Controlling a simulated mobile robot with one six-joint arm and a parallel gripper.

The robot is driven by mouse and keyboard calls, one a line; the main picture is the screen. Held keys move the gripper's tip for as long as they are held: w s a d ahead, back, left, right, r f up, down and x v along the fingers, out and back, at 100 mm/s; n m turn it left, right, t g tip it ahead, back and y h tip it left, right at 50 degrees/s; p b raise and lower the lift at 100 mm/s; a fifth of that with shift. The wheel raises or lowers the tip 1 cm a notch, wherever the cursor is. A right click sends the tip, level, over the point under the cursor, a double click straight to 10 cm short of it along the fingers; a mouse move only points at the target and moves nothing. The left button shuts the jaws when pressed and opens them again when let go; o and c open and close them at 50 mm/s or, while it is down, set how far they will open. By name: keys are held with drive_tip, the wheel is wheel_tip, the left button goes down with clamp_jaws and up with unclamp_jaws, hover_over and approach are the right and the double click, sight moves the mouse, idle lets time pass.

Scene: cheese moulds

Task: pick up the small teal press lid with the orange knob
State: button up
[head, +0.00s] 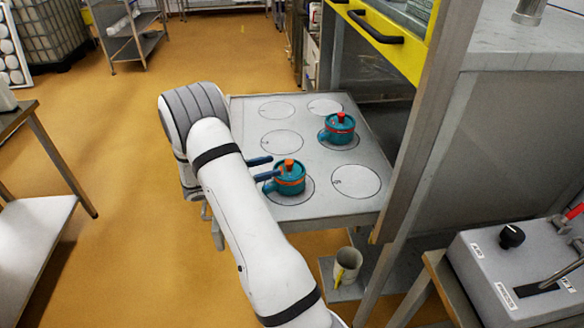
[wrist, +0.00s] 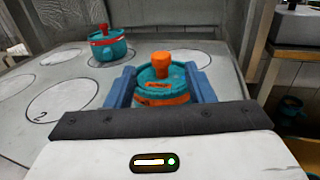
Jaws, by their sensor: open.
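The teal press lid (head: 283,173) with its orange knob (head: 289,164) sits upright on a teal mould with an orange band, on the near part of the grey table. The wrist view shows the lid (wrist: 150,75) and knob (wrist: 161,64) close ahead. My gripper (head: 275,166) is open, its two blue fingers pointing towards the lid from the left. In the wrist view the gripper (wrist: 160,70) has one finger on each side of the lid and mould. No grip shows, and I cannot tell whether a finger touches. The mould's lower front is hidden behind my gripper body.
A second teal mould (head: 339,133) with a red-orange knob stands farther back on the grey table (head: 310,212). Several drawn circles around it are empty. A metal post and cabinet (head: 410,130) border the right side. A cup (head: 347,264) stands lower down.

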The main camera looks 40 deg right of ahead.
sight(289, 162)
drive_tip(key=p+x, duration=0.2)
drive_tip(key=x, duration=0.5)
drive_tip(key=shift+s+a, duration=0.1)
clamp_jaws()
idle(0.3)
